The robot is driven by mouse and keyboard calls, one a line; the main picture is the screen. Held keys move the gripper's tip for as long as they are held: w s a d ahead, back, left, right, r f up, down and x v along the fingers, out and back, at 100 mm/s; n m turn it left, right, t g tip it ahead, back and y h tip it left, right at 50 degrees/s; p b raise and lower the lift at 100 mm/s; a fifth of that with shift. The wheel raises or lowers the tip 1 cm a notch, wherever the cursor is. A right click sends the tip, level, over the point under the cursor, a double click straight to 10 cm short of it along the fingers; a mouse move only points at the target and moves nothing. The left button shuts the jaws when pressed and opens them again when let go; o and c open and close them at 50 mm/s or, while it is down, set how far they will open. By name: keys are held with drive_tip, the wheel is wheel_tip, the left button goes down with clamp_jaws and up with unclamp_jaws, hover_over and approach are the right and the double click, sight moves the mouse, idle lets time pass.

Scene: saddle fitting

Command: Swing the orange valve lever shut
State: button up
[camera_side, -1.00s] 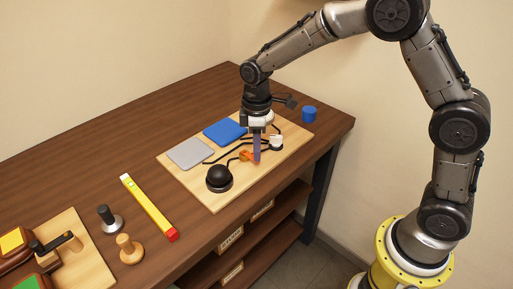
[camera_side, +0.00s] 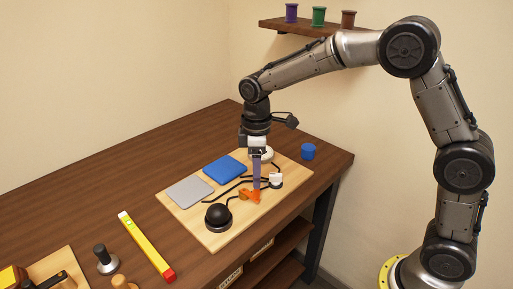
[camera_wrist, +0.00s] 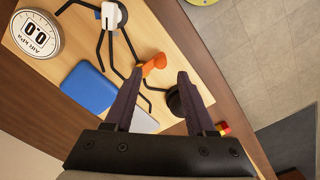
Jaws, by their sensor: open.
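The orange valve lever (camera_side: 250,196) sits on the light wooden board (camera_side: 215,240), beside the black tubing. In the wrist view the lever (camera_wrist: 153,63) shows just beyond the fingertips, between them and nearer the left one. My gripper (camera_side: 257,187) points straight down over the lever, and its fingers overlap part of it in the side view. The wrist view shows the two fingers (camera_wrist: 160,74) spread apart with nothing held between them. Whether a finger touches the lever I cannot tell.
The board also holds a black bulb (camera_side: 218,215), a grey pad (camera_side: 189,191), a blue pad (camera_side: 225,168), a white fitting (camera_side: 275,180) and a round gauge (camera_wrist: 37,35) reading 0.0.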

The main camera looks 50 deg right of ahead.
wheel_tip(320, 180, up, 9)
drive_tip(key=shift+f, duration=0.15)
idle(0.4)
drive_tip(key=s+d+r+m+t, duration=0.2)
drive_tip(key=s+d+r+t, duration=0.15)
drive_tip(key=s+r, duration=0.75)
drive_tip(key=s+d+f+m+t, duration=0.2)
drive_tip(key=s+f+m, duration=0.5)
drive_tip(key=s, duration=0.8)
wheel_tip(320, 180, down, 3)
drive_tip(key=shift+s+d+r, duration=0.1)
drive_tip(key=shift+s+d, duration=0.1)
